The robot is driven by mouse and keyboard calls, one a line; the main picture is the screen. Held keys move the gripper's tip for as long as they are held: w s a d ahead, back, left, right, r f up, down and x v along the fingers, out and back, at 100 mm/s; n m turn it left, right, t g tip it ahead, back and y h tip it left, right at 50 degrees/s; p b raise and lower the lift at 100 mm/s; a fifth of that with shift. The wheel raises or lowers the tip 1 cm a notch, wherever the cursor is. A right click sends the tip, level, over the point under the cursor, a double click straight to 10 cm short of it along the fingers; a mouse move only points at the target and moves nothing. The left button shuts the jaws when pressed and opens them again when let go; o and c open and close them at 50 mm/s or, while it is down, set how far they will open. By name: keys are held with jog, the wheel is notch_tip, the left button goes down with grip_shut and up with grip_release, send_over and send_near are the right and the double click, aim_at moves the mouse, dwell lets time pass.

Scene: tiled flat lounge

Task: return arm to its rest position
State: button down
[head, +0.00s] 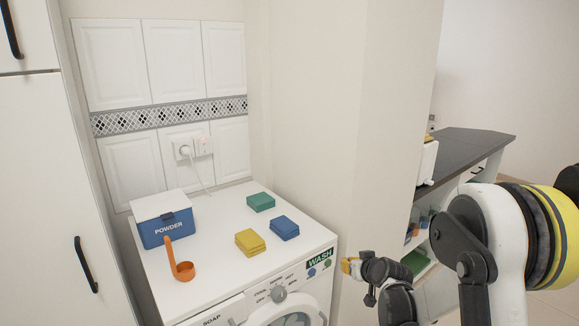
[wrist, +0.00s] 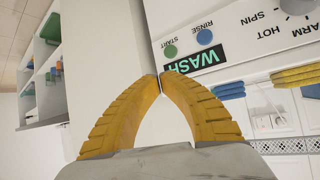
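My arm reaches in from the right in the head view. My gripper (head: 350,266) is in front of the right front corner of the white washing machine (head: 210,226), close to its WASH label. In the wrist view, the two yellow fingers of my gripper (wrist: 160,78) curve inward and their tips meet, with nothing between them. The washer's front panel, with a green START button (wrist: 170,50) and a blue RINSE button (wrist: 204,37), shows beyond the fingertips.
On the washer stand a blue POWDER box (head: 166,227), an orange scoop (head: 184,271), and yellow (head: 250,242), blue (head: 284,228) and green (head: 261,202) folded cloths. A wall corner (head: 350,120) rises behind my gripper. A dark-topped counter (head: 465,150) stands at the right.

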jog(key=s+a+r+g, duration=0.2)
jog(key=s+r, duration=1.2)
jog(key=s, duration=0.1)
jog(key=s+d+m+g+h, duration=0.1)
jog(key=s+g+h, duration=0.1)
jog(key=s, duration=2.1)
jog(key=shift+d+r+m, duration=0.15)
jog(key=shift+r+m, duration=0.05)
jog(key=shift+m, duration=0.2)
